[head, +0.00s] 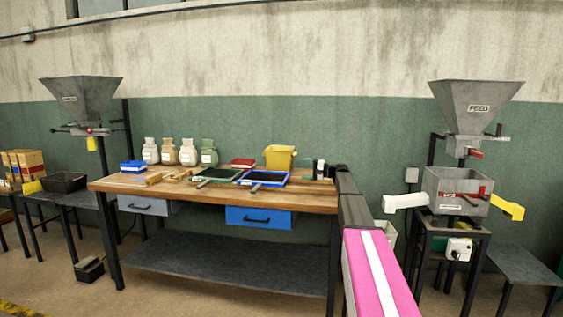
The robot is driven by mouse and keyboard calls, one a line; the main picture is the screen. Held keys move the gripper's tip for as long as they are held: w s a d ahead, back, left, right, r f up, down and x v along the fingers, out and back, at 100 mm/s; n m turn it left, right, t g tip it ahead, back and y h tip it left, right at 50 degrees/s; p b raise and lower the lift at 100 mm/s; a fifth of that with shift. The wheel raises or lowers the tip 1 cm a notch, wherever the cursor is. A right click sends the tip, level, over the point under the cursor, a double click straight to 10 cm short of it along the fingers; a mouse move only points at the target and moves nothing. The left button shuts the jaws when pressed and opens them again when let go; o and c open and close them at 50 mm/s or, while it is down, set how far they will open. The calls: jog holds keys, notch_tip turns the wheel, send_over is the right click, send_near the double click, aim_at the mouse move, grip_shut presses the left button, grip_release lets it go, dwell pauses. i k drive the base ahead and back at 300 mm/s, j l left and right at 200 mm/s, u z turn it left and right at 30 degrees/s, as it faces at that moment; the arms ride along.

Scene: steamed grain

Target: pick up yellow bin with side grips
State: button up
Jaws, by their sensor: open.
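The yellow bin (280,158) stands upright on the wooden workbench (255,200), near its back right. It is open at the top and has a projecting rim; its side grips are too small to make out clearly. My arm reaches in from the lower right. My gripper (319,168) is small and dark in the picture, at the bench's right end. It is open, to the right of the yellow bin and apart from it. The lower front of the bin is partly hidden by a blue-edged tray.
Several labelled jars (188,153) stand further left. A hopper machine (470,110) stands right of the bench, another hopper (82,97) at left.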

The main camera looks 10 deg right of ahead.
aim_at(278, 157)
jog(key=i+l, duration=0.2)
jog(key=i, duration=0.2)
jog(key=i+l, duration=0.15)
jog(key=i, duration=0.2)
jog(key=i+l, duration=0.2)
jog(key=i, duration=0.2)
